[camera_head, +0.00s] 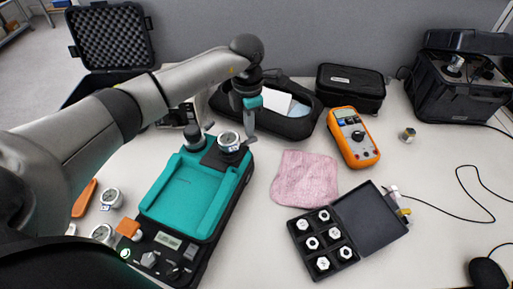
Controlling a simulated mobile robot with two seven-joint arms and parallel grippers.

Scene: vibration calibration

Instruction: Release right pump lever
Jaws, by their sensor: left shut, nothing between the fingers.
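The teal and black pump device (190,195) stands left of the middle of the table. My left arm reaches in from the left above the device. My left gripper (250,136) points down, shut and empty, just right of the gauge at the device's back right corner. A right lever there cannot be told apart from the fingers, nor can contact. My right gripper is not in view.
A pink cloth (305,179) and an orange multimeter (353,137) lie right of the device. An open case of hex fittings (318,243) lies in front. Loose gauges (112,197) lie at the left. An open black pouch (290,126) is behind the gripper. The table's right side is fairly clear.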

